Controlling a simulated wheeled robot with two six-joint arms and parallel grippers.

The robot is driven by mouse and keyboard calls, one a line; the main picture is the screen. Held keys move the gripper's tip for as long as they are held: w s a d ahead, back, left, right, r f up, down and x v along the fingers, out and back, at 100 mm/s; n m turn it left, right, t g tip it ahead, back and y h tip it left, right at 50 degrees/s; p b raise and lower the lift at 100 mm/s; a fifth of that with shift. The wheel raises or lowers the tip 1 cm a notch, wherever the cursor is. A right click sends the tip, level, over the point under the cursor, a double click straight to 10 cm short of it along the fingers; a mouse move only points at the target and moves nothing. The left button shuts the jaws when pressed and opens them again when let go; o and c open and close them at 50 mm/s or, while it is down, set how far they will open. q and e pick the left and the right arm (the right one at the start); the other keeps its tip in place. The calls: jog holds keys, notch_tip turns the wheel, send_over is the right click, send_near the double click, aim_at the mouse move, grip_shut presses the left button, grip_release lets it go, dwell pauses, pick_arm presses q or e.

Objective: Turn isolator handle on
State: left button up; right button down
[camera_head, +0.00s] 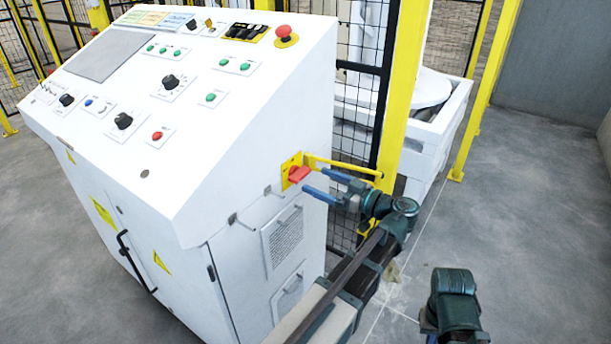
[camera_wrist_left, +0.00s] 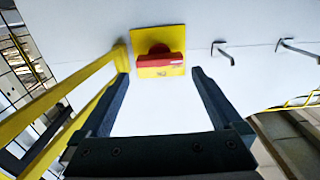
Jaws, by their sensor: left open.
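The red isolator handle (camera_head: 299,174) sits on a yellow plate (camera_head: 287,166) on the right side wall of the white control cabinet. In the left wrist view the handle (camera_wrist_left: 160,61) is a red bar lying crosswise on its yellow plate (camera_wrist_left: 172,37). My left gripper (camera_head: 314,181) is open, with its blue fingers pointing at the handle. In the left wrist view the fingertips of the left gripper (camera_wrist_left: 160,75) lie to either side of the handle, with a gap on both sides. No contact is visible.
A yellow guard bar (camera_head: 343,168) juts out close beside the handle and my left gripper; it also shows in the left wrist view (camera_wrist_left: 62,88). The cabinet (camera_head: 250,130) has knobs and buttons on top. Mesh fencing and a yellow post (camera_head: 402,90) stand behind.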

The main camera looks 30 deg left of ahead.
aim_at(305, 175)
pick_arm(q)
jog(key=shift+w+a, duration=0.15)
jog(key=shift+a, duration=1.15)
jog(key=shift+w+a, duration=0.1)
jog(key=shift+a, duration=1.2)
jog(key=c, duration=1.1)
jog(key=shift+o, duration=0.2)
